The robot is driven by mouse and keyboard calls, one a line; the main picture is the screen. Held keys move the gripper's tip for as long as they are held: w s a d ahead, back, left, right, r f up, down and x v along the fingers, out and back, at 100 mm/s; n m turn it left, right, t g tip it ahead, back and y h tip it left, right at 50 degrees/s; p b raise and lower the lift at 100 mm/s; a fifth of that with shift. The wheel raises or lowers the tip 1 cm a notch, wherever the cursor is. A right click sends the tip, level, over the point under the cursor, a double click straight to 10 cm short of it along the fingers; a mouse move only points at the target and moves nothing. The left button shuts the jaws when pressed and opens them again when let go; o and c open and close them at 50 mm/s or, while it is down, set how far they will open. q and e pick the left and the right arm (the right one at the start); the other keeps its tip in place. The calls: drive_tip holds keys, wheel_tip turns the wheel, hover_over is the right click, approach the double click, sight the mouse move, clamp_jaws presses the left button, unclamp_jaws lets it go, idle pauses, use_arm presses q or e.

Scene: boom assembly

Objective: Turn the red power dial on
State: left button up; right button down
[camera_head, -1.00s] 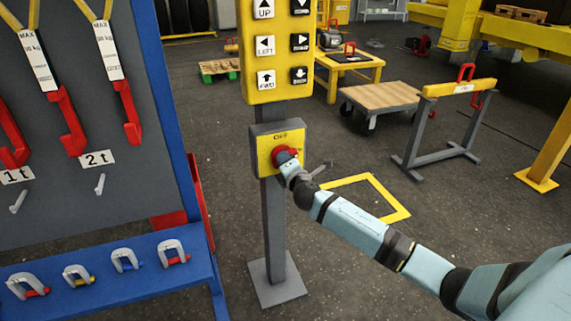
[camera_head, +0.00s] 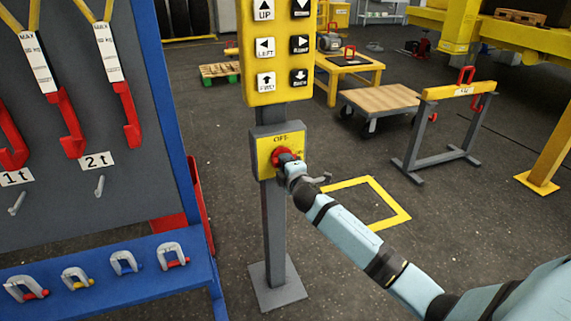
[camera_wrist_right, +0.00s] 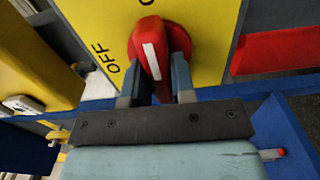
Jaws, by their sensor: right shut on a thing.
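The red power dial (camera_head: 283,155) sits on a yellow plate on the front of a grey box (camera_head: 264,145) on a post. The plate has an OFF label above the dial, and a partly hidden label to its right looks like ON. My right gripper (camera_head: 287,163) is at the dial. In the right wrist view, its two fingers (camera_wrist_right: 157,85) close on both sides of the dial's red handle (camera_wrist_right: 150,45), which has a white stripe. The OFF label (camera_wrist_right: 105,55) lies left of the handle there. My left gripper is not in view.
A yellow panel of arrow buttons (camera_head: 279,50) is on the same post above the box. A blue-framed rack (camera_head: 165,90) with red hooks and shackles stands close on the left. A yellow floor square (camera_head: 385,190) and a wooden-topped cart (camera_head: 385,100) are behind right.

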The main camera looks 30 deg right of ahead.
drive_tip(key=c, duration=1)
unclamp_jaws()
drive_tip(key=shift+o, duration=0.2)
drive_tip(key=shift+s, duration=0.1)
drive_tip(key=p+v, duration=0.1)
drive_tip(key=v, duration=1.2)
drive_tip(key=shift+s, duration=0.3)
